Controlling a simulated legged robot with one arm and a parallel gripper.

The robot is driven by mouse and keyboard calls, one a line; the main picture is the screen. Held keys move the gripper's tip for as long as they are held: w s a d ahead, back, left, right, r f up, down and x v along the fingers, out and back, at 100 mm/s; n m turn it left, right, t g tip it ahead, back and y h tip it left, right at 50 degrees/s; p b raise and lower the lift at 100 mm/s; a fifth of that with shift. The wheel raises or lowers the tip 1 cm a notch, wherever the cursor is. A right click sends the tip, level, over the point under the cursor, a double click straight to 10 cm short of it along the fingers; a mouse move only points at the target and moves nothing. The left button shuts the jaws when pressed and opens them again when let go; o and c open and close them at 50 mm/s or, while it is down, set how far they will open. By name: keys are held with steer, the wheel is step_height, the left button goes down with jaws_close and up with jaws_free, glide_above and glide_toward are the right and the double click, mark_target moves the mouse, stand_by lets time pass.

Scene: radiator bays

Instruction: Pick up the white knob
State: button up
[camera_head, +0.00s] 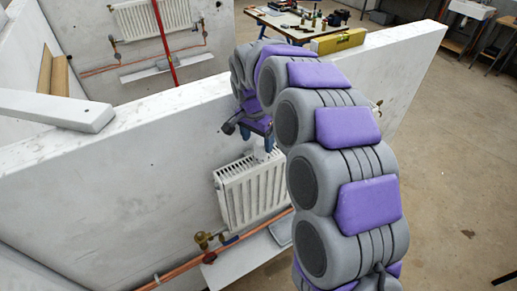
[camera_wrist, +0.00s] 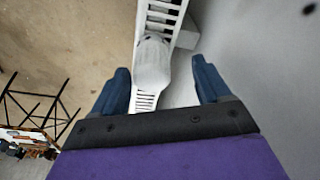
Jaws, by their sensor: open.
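The white knob (camera_wrist: 152,64) is a smooth pale cylinder at the end of the white radiator (camera_wrist: 163,18) in the wrist view. My gripper (camera_wrist: 160,66) is open, with one dark blue finger on each side of the knob. A gap shows between each finger and the knob, wider on the right. In the head view my gripper (camera_head: 258,137) is above the top right of the radiator (camera_head: 250,190). The knob (camera_head: 262,153) shows only in part below the fingers there.
A white partition wall (camera_head: 120,165) stands behind the radiator. Copper pipe (camera_head: 185,268) and a brass valve (camera_head: 203,240) run below it. A yellow level (camera_head: 338,41) and a white board (camera_head: 55,108) lie on the wall top. Open floor (camera_head: 460,170) is at the right.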

mark_target(261, 149)
steer(key=f, duration=0.1)
steer(key=d+f, duration=0.1)
steer(key=f, duration=0.2)
steer(key=shift+d+f, duration=0.1)
steer(key=shift+d, duration=0.25)
steer(key=shift+w+f, duration=0.1)
steer(key=shift+f, duration=0.15)
steer(key=shift+a, duration=0.45)
steer(key=shift+c, duration=1.2)
steer(key=shift+d, duration=0.35)
steer(key=c, duration=0.7)
steer(key=shift+a, duration=0.1)
steer(key=c, duration=0.3)
steer(key=shift+a, duration=0.1)
steer(key=shift+r, duration=0.1)
